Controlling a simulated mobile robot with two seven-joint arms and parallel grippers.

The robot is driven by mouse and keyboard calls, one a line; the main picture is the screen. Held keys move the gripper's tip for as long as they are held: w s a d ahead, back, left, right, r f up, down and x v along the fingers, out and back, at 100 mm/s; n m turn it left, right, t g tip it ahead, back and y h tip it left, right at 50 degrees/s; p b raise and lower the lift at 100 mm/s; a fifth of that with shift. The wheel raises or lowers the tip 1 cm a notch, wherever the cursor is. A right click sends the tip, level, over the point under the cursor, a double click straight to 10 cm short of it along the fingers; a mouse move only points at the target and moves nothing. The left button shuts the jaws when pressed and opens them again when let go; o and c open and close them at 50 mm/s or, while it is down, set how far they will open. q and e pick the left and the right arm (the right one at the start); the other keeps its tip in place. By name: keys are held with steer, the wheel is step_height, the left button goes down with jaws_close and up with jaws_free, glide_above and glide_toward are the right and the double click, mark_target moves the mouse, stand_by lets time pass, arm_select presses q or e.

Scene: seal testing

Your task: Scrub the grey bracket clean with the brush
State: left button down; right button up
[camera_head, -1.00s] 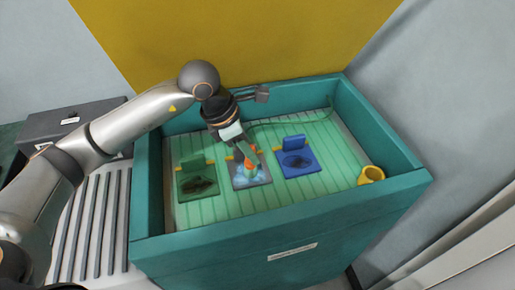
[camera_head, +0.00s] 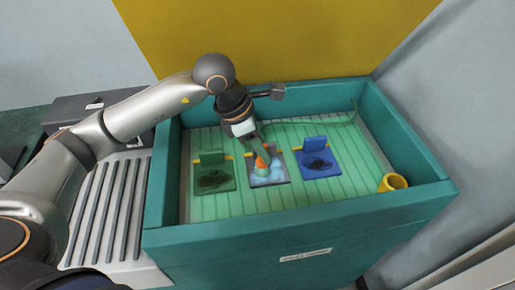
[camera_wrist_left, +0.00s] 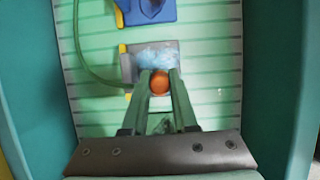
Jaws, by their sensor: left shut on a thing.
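The grey bracket (camera_head: 281,180) lies in the teal basin, between a green bracket and a blue bracket. Pale bluish-white foam covers part of it, and it also shows in the left wrist view (camera_wrist_left: 128,66). My left gripper (camera_head: 262,157) points down over it, shut on the brush (camera_head: 262,163). The brush has a rounded orange top, which shows between the fingers in the left wrist view (camera_wrist_left: 160,84). The brush's lower end is at the foam; its bristles are hidden. My right gripper is in neither view.
The green bracket (camera_head: 211,157) and blue bracket (camera_head: 315,145) both carry dark stains. A yellow cup (camera_head: 391,183) lies in the basin's right corner. The basin's teal walls (camera_head: 412,130) surround the work. A green hose (camera_head: 325,124) runs along the back.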

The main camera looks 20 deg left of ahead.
arm_select(q)
steer(key=shift+w+d+f, duration=0.1)
steer(key=shift+w+d, duration=0.55)
steer(key=shift+d, duration=0.3)
steer(key=shift+w+d+f, duration=0.1)
steer(key=shift+w+d, duration=0.5)
steer(key=shift+d, duration=0.3)
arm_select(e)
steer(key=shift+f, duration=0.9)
arm_select(q)
steer(key=shift+r, duration=0.1)
step_height(320, 180, up, 7)
steer(key=p, duration=0.4)
steer(key=shift+r, duration=0.15)
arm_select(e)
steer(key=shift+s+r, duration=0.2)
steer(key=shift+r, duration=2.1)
